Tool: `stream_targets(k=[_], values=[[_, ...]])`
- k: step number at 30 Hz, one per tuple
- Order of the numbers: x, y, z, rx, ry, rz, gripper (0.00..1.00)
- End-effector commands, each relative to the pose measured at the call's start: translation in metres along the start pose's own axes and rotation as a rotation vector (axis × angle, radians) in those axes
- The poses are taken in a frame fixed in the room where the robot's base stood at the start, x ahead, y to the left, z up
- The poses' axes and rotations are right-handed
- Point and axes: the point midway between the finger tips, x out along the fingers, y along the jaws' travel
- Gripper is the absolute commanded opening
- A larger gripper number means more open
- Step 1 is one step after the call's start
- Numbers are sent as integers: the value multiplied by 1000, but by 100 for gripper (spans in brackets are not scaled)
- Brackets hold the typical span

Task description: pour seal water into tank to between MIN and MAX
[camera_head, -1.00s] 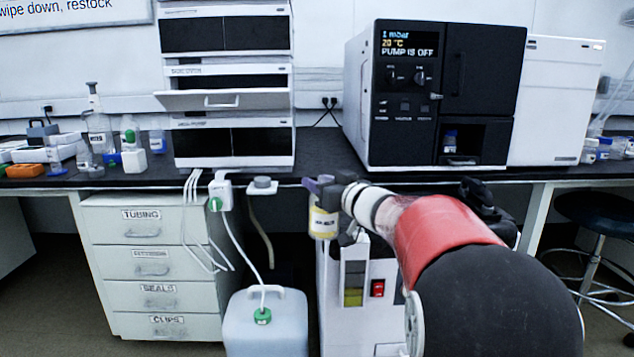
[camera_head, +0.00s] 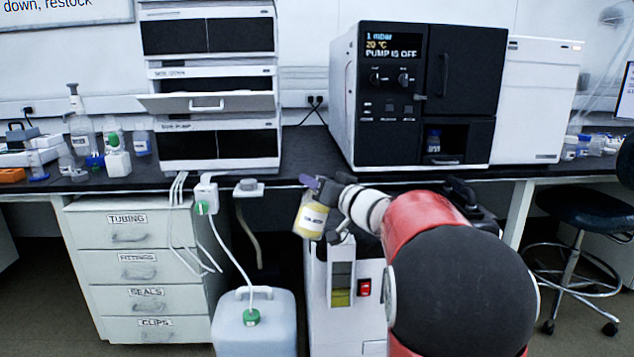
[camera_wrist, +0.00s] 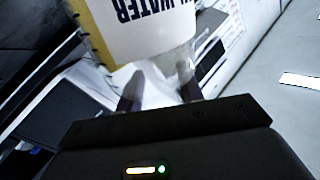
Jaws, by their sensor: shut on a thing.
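My gripper (camera_head: 327,192) is shut on the seal water bottle (camera_head: 311,217), a clear bottle with yellowish content and a white label. The bottle is tilted in the head view, above the front left of the white pump unit. In the wrist view the bottle (camera_wrist: 145,28) shows close up, its label reading "WATER" upside down, between the fingers (camera_wrist: 160,90). The tank's level window (camera_head: 342,284) is on the front of the white unit, with a yellow-green band at its bottom. The tank's opening is not clearly visible, and the MIN and MAX marks are too small to read.
A red switch (camera_head: 364,288) is beside the level window. A white jerrycan (camera_head: 255,325) with a green cap and tube stands left of the unit. The bench (camera_head: 300,150) edge and the drawer cabinet (camera_head: 135,270) are behind. A stool (camera_head: 580,220) stands at right.

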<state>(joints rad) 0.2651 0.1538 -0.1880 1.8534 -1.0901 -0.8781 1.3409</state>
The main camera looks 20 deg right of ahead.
Motion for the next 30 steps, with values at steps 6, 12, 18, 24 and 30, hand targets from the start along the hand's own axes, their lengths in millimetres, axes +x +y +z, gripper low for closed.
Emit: stream_targets(k=[6, 12, 18, 24, 30], values=[[0, 4, -4, 50, 5, 0, 0], [-1, 8, -4, 91, 10, 0, 0], [-1, 8, -3, 92, 11, 0, 0], [-1, 8, -4, 97, 11, 0, 0], [-1, 10, -4, 146, 14, 0, 0]])
